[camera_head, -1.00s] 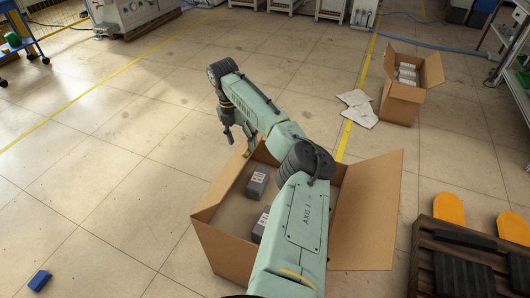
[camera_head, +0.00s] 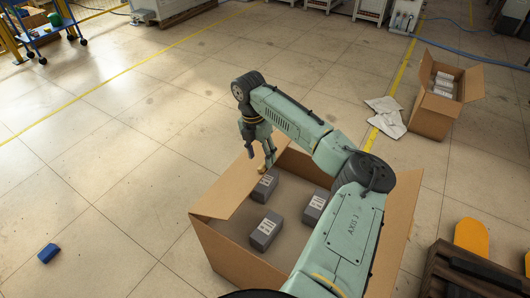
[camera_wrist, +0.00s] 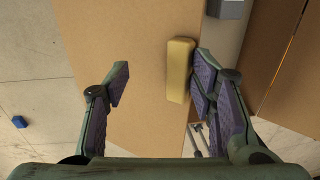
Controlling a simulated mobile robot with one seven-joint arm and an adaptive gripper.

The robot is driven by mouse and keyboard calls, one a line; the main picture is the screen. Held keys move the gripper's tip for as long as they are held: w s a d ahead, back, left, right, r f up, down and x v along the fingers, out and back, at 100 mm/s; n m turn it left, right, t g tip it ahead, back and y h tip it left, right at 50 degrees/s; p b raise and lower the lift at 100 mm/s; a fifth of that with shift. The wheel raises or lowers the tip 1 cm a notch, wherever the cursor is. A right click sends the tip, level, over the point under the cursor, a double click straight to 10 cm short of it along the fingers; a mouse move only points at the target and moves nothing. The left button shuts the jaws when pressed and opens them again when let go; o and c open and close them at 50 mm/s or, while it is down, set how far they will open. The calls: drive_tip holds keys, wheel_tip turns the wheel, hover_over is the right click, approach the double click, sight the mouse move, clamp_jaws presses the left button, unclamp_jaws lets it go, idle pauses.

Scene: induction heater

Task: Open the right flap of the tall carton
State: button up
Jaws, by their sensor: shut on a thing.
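The tall carton (camera_head: 228,252) stands open in the lower middle of the head view. Its right flap (camera_head: 398,228) lies folded outward, partly hidden behind my arm. Its left flap (camera_head: 227,196) leans along the left rim. A yellow tab (camera_head: 269,155) shows near that flap's far end, below my gripper (camera_head: 249,148). In the wrist view, cardboard (camera_wrist: 125,55) fills the middle, with the yellow tab (camera_wrist: 180,70) between the fingers of my gripper (camera_wrist: 160,85).
Several grey boxes (camera_head: 265,229) lie inside the carton. A smaller open carton (camera_head: 431,118) and white sheets (camera_head: 386,116) are at the back right. A dark pallet (camera_head: 445,272) is at the lower right. A blue block (camera_head: 48,253) lies on clear floor at left.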

drive_tip(key=shift+s+f, duration=0.1)
drive_tip(key=shift+s, duration=0.1)
drive_tip(key=shift+w+a+r+p, duration=0.2)
drive_tip(key=shift+a+r+p, duration=0.05)
drive_tip(key=shift+r+p, duration=0.25)
drive_tip(key=w+a+r+p, duration=0.3)
drive_tip(key=a+r, duration=0.1)
drive_tip(key=r, duration=0.5)
drive_tip(key=shift+w+a+r+p, duration=0.2)
drive_tip(key=shift+w+a+p, duration=0.1)
drive_tip(key=shift+w+a, duration=0.1)
idle(0.4)
idle(0.6)
